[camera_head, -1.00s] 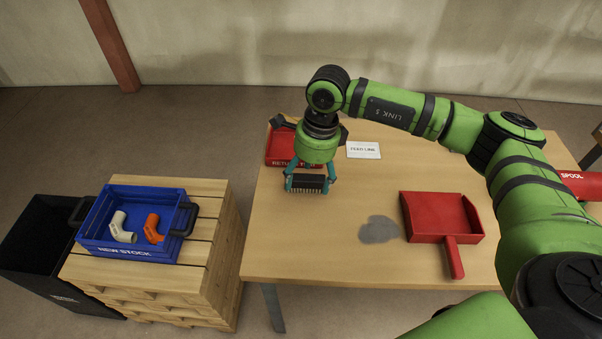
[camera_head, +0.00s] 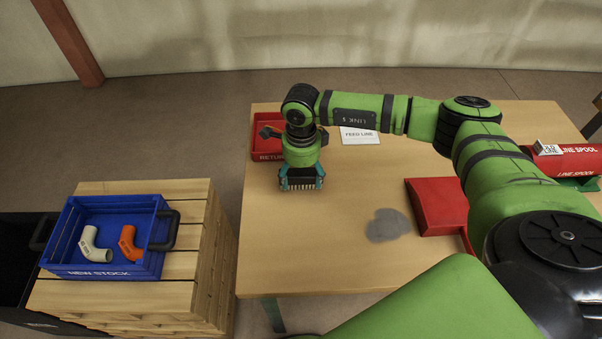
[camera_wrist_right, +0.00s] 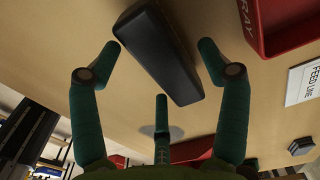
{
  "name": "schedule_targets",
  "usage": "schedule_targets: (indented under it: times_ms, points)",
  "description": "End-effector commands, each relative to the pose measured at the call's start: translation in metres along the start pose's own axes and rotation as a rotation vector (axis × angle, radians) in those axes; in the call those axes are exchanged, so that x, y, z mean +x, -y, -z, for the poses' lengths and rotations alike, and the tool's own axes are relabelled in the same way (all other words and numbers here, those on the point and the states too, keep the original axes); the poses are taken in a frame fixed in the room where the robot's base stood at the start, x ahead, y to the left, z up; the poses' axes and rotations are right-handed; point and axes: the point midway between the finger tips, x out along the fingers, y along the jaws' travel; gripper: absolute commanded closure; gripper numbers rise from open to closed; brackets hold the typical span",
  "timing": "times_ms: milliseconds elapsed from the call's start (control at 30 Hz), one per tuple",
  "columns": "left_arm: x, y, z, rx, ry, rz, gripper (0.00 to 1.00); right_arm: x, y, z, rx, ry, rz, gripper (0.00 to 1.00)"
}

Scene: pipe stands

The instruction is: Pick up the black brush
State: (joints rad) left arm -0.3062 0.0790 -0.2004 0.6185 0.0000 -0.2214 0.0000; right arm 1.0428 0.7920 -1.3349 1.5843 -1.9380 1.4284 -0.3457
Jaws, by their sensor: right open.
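The black brush (camera_head: 299,183) is at the left part of the wooden table, with a row of pale bristles along its near lower edge. My right gripper (camera_head: 301,177) is above it, its teal fingers on either side of the brush. In the right wrist view the brush (camera_wrist_right: 160,48) is a dark block slanting between the spread fingertips of the open gripper (camera_wrist_right: 160,72). Gaps show between the side fingers and the brush; contact with the lower finger is unclear. My left gripper is not in view.
The red return tray (camera_head: 264,150) is just behind the gripper, and a white feed-line card (camera_head: 360,137) lies to its right. A grey patch (camera_head: 388,225) and a red dustpan (camera_head: 438,207) are further right. A blue crate (camera_head: 110,268) with two elbows stands left on pallets.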

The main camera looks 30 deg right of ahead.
Motion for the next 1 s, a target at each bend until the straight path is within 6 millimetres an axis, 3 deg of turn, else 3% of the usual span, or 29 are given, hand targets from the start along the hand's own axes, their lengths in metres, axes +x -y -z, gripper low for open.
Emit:
schedule_targets:
  times_ms: [100, 300, 467, 833, 1000]
  points:
    - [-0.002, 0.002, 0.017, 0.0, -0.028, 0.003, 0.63, 0.007, 0.0, 0.0, -0.001, -0.001, 0.001, 0.24]
    - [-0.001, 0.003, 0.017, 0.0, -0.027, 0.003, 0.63, 0.008, 0.0, 0.0, -0.001, 0.0, 0.001, 0.24]
    - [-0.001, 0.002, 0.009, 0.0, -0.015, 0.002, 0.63, 0.008, 0.0, 0.0, -0.001, 0.0, 0.001, 0.86]
    - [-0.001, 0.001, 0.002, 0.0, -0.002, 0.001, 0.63, 0.007, 0.0, 0.0, 0.0, 0.0, 0.001, 0.87]
    - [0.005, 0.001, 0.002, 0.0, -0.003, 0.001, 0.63, -0.002, 0.001, -0.001, 0.0, 0.003, 0.003, 0.87]
